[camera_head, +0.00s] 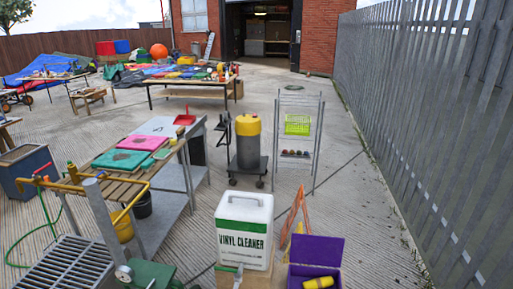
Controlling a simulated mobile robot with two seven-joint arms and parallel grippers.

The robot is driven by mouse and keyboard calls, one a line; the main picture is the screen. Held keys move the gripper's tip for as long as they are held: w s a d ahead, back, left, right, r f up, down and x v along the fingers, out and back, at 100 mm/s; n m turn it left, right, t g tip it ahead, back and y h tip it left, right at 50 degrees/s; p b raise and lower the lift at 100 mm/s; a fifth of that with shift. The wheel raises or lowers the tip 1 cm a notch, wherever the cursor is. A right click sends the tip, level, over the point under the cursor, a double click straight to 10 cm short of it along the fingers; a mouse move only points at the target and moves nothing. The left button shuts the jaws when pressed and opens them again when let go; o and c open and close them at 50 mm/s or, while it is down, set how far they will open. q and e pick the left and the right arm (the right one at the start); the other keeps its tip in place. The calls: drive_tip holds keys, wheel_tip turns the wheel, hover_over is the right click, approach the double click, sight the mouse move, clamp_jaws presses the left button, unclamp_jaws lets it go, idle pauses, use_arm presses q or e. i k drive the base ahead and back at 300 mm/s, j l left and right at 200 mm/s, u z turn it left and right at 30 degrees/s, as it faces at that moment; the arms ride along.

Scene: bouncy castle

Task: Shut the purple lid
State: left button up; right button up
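A purple lid (316,249) stands raised at the back of a purple box at the bottom edge, right of centre. The box is open, and a yellow cylinder-like item (318,283) shows in its opening. The lower part of the box is cut off by the picture's edge. Neither of my grippers is in view.
A white container marked VINYL CLEANER (244,229) stands just left of the purple box. An orange folding frame (297,209) stands close behind the lid. A slatted bench (125,172) is on the left, and a metal fence (440,120) runs along the right. Concrete right of the box is clear.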

sight(321, 250)
drive_tip(key=z, duration=2.6)
drive_tip(key=i+l+z, duration=0.15)
drive_tip(key=z, duration=0.3)
drive_tip(key=i+l+z, duration=0.1)
drive_tip(key=i+z, duration=0.2)
drive_tip(key=z, duration=0.15)
drive_tip(key=i+j+u, duration=0.15)
drive_tip(key=i+u, duration=0.15)
drive_tip(key=u, duration=0.2)
drive_tip(key=i+u, duration=0.3)
drive_tip(key=u, duration=0.2)
drive_tip(key=i+u, duration=0.3)
drive_tip(key=u, duration=0.15)
drive_tip(key=i+j+u, duration=0.15)
drive_tip(key=i+u, duration=0.6)
drive_tip(key=i+l+u, duration=0.1)
drive_tip(key=i+u, duration=0.55)
drive_tip(key=i, duration=0.55)
drive_tip(key=i+u, duration=0.25)
drive_tip(key=i, duration=0.5)
drive_tip(key=i+u, duration=0.2)
drive_tip(key=i, duration=0.25)
drive_tip(key=i+u, duration=0.25)
drive_tip(key=i, duration=0.25)
drive_tip(key=i+l+u, duration=0.2)
drive_tip(key=i, duration=0.25)
drive_tip(key=u, duration=1.45)
